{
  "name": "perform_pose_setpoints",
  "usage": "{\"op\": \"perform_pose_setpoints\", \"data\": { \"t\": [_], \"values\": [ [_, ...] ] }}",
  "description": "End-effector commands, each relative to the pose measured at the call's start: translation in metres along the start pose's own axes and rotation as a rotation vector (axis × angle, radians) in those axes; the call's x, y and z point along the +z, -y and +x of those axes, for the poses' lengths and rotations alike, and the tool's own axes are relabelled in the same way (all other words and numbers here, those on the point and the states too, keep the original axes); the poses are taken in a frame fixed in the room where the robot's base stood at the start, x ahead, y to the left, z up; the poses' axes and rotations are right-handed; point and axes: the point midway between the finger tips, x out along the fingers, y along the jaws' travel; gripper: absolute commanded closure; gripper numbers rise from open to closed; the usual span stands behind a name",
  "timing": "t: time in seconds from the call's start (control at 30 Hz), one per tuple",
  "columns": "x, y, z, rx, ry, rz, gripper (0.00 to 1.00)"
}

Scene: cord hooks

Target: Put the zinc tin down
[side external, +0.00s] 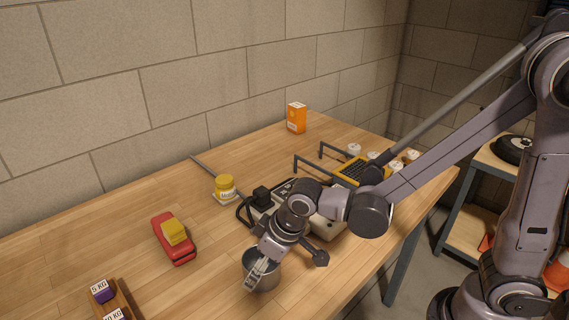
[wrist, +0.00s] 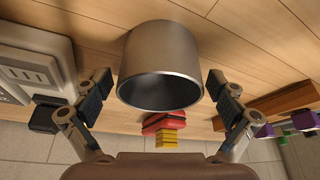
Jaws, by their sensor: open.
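The zinc tin (side external: 262,272) is a plain grey metal cup near the front of the wooden table in the side view. In the wrist view the tin (wrist: 160,55) sits between my two fingers, its dark open mouth facing the camera. My gripper (side external: 258,275) reaches down over the tin in the side view. In the wrist view my gripper (wrist: 158,88) is open, with a finger on each side of the tin and gaps between pads and wall. The tin appears to stand on the table; its base is partly hidden.
A white device with a black plug (side external: 262,200) stands just behind my gripper. A red stapler-like thing with a yellow block (side external: 174,240) lies to the left.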

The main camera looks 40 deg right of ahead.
Motion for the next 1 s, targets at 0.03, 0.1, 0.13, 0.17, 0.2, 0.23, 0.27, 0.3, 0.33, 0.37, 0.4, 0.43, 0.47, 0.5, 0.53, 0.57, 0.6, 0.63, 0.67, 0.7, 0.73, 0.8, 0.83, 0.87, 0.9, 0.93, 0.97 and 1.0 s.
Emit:
{"op": "perform_pose_setpoints", "data": {
  "t": [0.03, 0.1, 0.13, 0.17, 0.2, 0.23, 0.27, 0.3, 0.33, 0.37, 0.4, 0.43, 0.47, 0.5, 0.53, 0.57, 0.6, 0.63, 0.67, 0.7, 0.73, 0.8, 0.83, 0.87, 0.9, 0.93, 0.97, 1.0],
  "values": [
    [0.0, 0.0, -0.001, 0.0, 0.0, 0.0, 0.04],
    [-0.001, 0.0, -0.002, 0.0, 0.0, 0.0, 0.04],
    [-0.002, 0.0, -0.004, 0.0, 0.0, 0.0, 0.04],
    [-0.001, 0.0, -0.005, 0.0, 0.0, 0.0, 0.04],
    [-0.001, 0.0, -0.009, 0.0, 0.0, 0.0, 0.04],
    [-0.001, 0.0, -0.011, 0.0, 0.0, 0.0, 0.04],
    [-0.001, 0.0, -0.014, 0.0, 0.0, 0.0, 0.04],
    [-0.001, 0.0, -0.018, 0.0, 0.0, 0.0, 0.04],
    [-0.001, 0.0, -0.022, 0.0, 0.0, 0.0, 0.04],
    [-0.001, 0.0, -0.026, 0.0, 0.0, 0.0, 0.04],
    [-0.001, 0.0, -0.031, 0.0, 0.0, 0.0, 0.04],
    [0.0, 0.0, -0.035, 0.0, 0.0, 0.0, 0.04],
    [-0.001, 0.0, -0.039, 0.0, 0.0, 0.0, 0.04],
    [-0.001, 0.0, -0.044, 0.0, 0.0, 0.0, 0.04],
    [-0.001, 0.0, -0.048, 0.0, 0.0, 0.0, 0.04],
    [-0.001, 0.0, -0.052, 0.0, 0.0, 0.0, 0.04],
    [-0.001, 0.0, -0.057, 0.0, 0.0, 0.0, 0.04],
    [-0.001, 0.0, -0.061, 0.0, 0.0, 0.0, 0.04],
    [0.0, 0.0, -0.065, 0.0, 0.0, 0.0, 0.04],
    [-0.001, 0.0, -0.07, 0.0, 0.0, 0.0, 0.04],
    [-0.001, 0.0, -0.075, 0.0, 0.0, 0.0, 0.04],
    [-0.001, 0.0, -0.084, 0.0, 0.0, 0.0, 0.04],
    [-0.001, 0.0, -0.088, 0.0, 0.0, 0.0, 0.04],
    [0.0, 0.0, -0.092, 0.0, 0.0, 0.0, 0.04],
    [-0.001, 0.0, -0.097, 0.0, 0.0, 0.0, 0.04],
    [-0.001, 0.0, -0.101, 0.0, 0.0, 0.0, 0.04],
    [-0.001, 0.0, -0.104, 0.0, 0.0, 0.0, 0.04],
    [-0.001, 0.0, -0.108, 0.0, 0.0, 0.0, 0.04]
  ]
}}
